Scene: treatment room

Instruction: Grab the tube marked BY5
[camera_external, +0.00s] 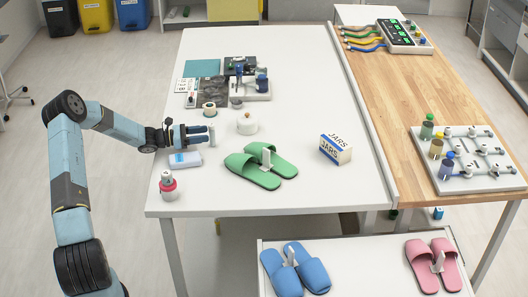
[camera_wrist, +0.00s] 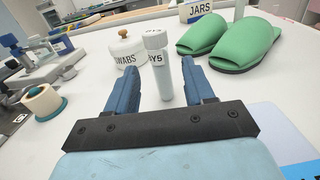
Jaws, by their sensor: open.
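The tube marked BY5 (camera_wrist: 163,72) stands upright on the white table, with a pale cap and a label reading BY5. In the wrist view it shows between and just beyond the fingertips of my gripper (camera_wrist: 164,80). In the external view the tube (camera_external: 212,136) shows as a small pale upright shape at the fingertips. My gripper (camera_external: 203,135) is open and low over the table, pointing right in the external view. I cannot tell whether a finger touches the tube.
A white SWABS jar (camera_wrist: 126,50) stands behind the tube. Green slippers (camera_external: 262,166) and a JARS box (camera_external: 336,149) lie to the right. A tape roll (camera_external: 209,109), a blue-white pack (camera_external: 185,160) and a red-banded bottle (camera_external: 169,187) are near. The table's front right is clear.

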